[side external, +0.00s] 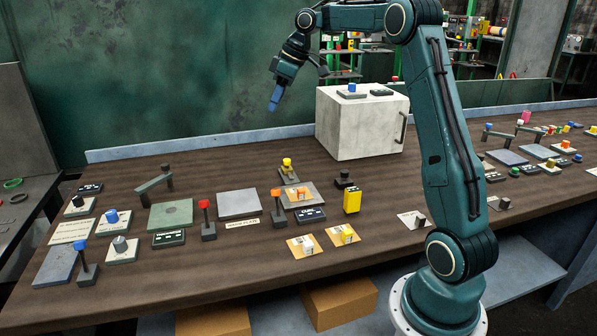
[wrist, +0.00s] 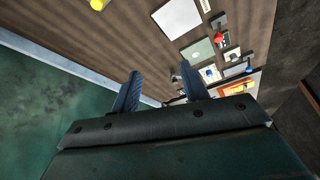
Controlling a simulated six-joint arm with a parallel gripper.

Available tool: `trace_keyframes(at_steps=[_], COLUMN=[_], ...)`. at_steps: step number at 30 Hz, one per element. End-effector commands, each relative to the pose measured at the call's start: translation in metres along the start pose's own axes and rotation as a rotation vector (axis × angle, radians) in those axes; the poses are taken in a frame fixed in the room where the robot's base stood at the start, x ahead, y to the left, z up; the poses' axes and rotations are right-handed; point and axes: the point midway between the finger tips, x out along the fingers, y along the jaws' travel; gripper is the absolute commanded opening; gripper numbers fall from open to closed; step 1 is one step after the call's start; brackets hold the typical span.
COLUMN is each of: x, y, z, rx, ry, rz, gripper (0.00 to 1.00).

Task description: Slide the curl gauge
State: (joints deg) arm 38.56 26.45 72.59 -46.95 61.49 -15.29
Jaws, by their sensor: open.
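My gripper (side external: 275,96) is high above the back of the table, left of the white box. In the wrist view its two blue fingers (wrist: 159,92) are apart with nothing between them. I cannot tell for sure which piece is the curl gauge. A dark plate with small lettering (side external: 311,215) lies in the middle group, too small to read surely. Beside it are a small grey tray with an orange-topped piece (side external: 301,194), a yellow-knobbed piece (side external: 288,167) and an upright yellow block (side external: 352,200). My gripper touches none of these.
The white box (side external: 362,124) stands at the back, with a blue-knobbed piece (side external: 351,88) on top. Levers with red and blue knobs, a grey plate (side external: 239,204) and a green plate (side external: 171,215) fill the left. The table's back strip left of the box is clear.

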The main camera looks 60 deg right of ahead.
Motion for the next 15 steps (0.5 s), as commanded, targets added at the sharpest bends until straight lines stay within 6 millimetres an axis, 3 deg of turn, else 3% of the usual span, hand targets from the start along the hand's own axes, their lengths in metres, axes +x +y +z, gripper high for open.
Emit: trace_keyframes(at_steps=[1,9,15], x=[0.007,0.038,0.056], y=[0.016,0.086,0.122], z=[0.007,0.049,0.082], rx=[-0.005,-0.069,-0.110], ry=[-0.003,-0.010,-0.012], rz=[-0.005,-0.027,-0.038], gripper=[0.45,0.45,0.45])
